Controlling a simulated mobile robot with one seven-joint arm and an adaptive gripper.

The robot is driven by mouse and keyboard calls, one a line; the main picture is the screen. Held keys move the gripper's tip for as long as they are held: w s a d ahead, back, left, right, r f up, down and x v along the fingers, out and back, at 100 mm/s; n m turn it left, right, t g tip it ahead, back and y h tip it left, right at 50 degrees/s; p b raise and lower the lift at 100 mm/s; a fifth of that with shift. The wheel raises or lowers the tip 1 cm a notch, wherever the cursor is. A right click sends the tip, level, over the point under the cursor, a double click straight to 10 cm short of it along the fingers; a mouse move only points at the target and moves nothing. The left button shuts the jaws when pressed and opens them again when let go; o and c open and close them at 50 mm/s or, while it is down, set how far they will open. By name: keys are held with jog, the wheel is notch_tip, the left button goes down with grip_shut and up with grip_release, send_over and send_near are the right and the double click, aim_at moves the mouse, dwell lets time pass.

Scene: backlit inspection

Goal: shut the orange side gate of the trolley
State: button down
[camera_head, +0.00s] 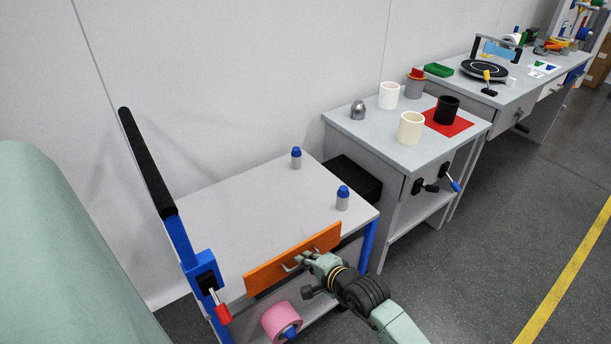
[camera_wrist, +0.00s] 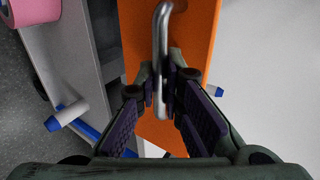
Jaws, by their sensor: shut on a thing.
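The orange side gate (camera_head: 268,275) is a flat panel along the near long side of the trolley (camera_head: 235,220). It stands up near the edge of the grey top; I cannot tell whether it is fully upright or latched. It carries a bent metal handle, which shows in the wrist view (camera_wrist: 160,35). My gripper (camera_head: 307,260) comes from the near right and is shut on this handle. In the wrist view my fingers (camera_wrist: 164,90) close around the bar, with the orange panel (camera_wrist: 200,30) behind. The fingers hide part of the handle and the panel.
Two blue-capped grey bottles (camera_head: 296,158) (camera_head: 342,198) stand on the trolley top. A pink roll (camera_head: 277,322) sits low at the near side. A black push bar (camera_head: 148,160) rises at the left. A grey side table (camera_head: 360,135) stands to the right; floor (camera_head: 460,240) there is clear.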

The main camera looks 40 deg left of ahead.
jog(key=shift+w+r, duration=0.15)
jog(key=shift+w, duration=0.05)
dwell(0.4)
jog(key=c, duration=2)
grip_release()
jog(key=shift+a, duration=0.1)
jog(key=shift+o, duration=0.2)
jog(key=shift+s, duration=0.1)
jog(key=v, duration=1.2)
jog(key=shift+a+r, duration=0.1)
jog(key=shift+r, duration=0.05)
